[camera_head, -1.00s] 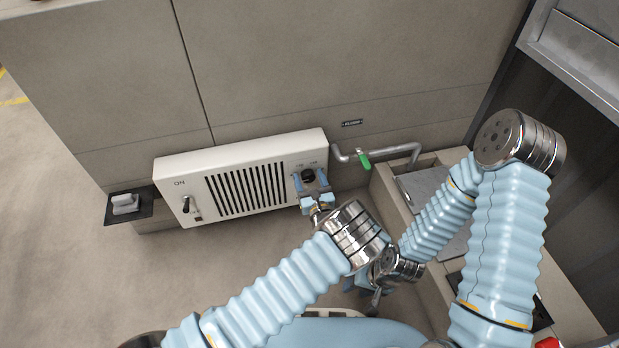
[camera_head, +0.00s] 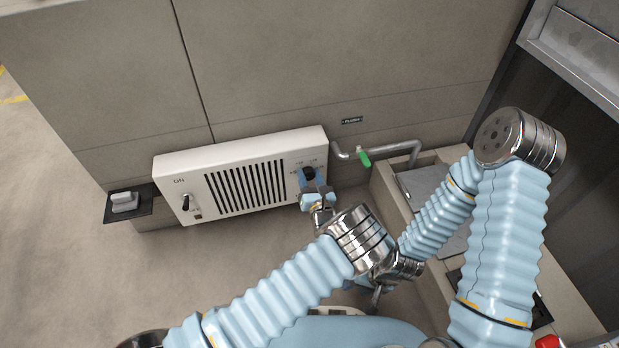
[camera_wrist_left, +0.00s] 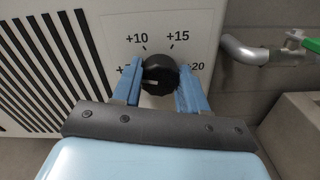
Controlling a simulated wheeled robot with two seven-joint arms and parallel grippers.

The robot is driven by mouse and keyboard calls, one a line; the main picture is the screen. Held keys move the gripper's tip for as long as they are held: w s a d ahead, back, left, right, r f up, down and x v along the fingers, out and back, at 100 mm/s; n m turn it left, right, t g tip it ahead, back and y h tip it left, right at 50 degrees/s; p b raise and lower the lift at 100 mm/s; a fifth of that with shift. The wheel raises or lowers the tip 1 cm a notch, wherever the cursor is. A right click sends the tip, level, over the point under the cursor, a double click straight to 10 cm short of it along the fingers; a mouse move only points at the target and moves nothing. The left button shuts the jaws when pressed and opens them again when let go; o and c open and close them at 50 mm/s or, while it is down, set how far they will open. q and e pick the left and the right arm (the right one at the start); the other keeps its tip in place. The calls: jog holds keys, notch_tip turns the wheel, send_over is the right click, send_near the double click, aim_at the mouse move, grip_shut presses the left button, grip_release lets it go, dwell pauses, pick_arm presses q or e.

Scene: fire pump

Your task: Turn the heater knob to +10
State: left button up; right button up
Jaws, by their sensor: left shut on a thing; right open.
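The heater (camera_head: 235,178) is a white box with a dark grille, low against the wall. Its black round knob (camera_wrist_left: 160,72) is at the right end of the front panel. Labels +10, +15 and +20 surround the knob; a label at its left is partly hidden by a finger. A pale mark on the knob's face sits left of centre, towards that hidden label. My left gripper (camera_wrist_left: 160,84) is shut on the knob, one blue finger on each side; it also shows in the head view (camera_head: 311,180). My right gripper (camera_head: 372,291) is low, away from the heater, mostly hidden behind the arms.
A lever switch (camera_head: 186,203) beside "ON" is at the heater's left end. A grey pipe with a green handle (camera_head: 364,158) runs right of the heater. A beige trough (camera_head: 385,190) stands further right. A small dark shelf (camera_head: 145,215) with a white block is at left.

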pick_arm(q)
jog(key=m, duration=0.4)
jog(key=shift+w+d+r, duration=0.1)
jog(key=shift+r, duration=0.05)
jog(key=m, duration=0.4)
jog(key=shift+d+m, duration=0.1)
jog(key=shift+m, duration=0.3)
jog(key=o, duration=1.1)
jog(key=shift+c, duration=0.2)
jog(key=shift+f, duration=0.2)
